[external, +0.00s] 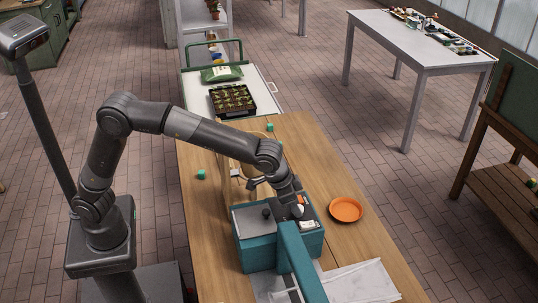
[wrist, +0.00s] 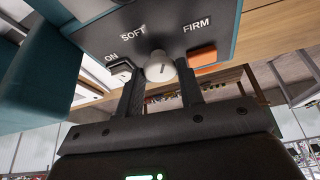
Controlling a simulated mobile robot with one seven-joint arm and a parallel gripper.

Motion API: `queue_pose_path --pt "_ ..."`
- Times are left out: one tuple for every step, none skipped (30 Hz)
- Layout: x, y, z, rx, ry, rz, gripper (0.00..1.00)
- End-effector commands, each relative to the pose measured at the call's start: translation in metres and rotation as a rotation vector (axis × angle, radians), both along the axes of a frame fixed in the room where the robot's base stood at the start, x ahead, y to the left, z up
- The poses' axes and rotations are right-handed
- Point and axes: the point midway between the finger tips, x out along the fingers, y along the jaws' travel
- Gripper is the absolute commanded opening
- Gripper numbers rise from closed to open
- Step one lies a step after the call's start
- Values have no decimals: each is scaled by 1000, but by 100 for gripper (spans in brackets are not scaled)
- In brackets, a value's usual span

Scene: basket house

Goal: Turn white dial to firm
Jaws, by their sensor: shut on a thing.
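A teal machine (external: 258,254) stands on the wooden table, with a grey top panel that also shows in the wrist view (wrist: 95,32). The white dial (wrist: 160,66) sits on this panel between the printed words SOFT (wrist: 133,30) and FIRM (wrist: 197,24). A short line shows on the dial face, but which word it points at is unclear. My gripper (wrist: 159,70) has one finger on each side of the dial and is shut on it. In the external view my gripper (external: 297,207) is low over the machine's right part.
An orange plate (external: 346,209) lies right of the machine.

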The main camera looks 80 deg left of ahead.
Motion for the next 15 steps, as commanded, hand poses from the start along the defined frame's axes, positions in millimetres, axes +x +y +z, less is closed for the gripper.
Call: queue_pose_path --pt "0 2 1 -2 0 -39 11" --pt "1 3 1 -2 -1 -67 11" --pt "1 3 1 -2 -1 -105 11" --pt "1 4 0 -3 -1 -132 11" --pt "1 3 0 -3 0 -162 11" --pt "1 4 0 -2 0 -199 11" --pt "1 4 0 -2 0 -227 11" --pt "2 5 0 -3 0 -252 11" --pt "2 5 0 -2 0 -290 11" --pt "2 5 0 -2 0 -315 11" --pt "2 5 0 -3 0 -341 11" --pt "2 6 0 -2 0 -373 11" --pt "2 6 0 -2 -1 -398 11" --pt "2 5 0 -2 -1 -422 11" --pt "3 6 0 -2 -1 -449 11"
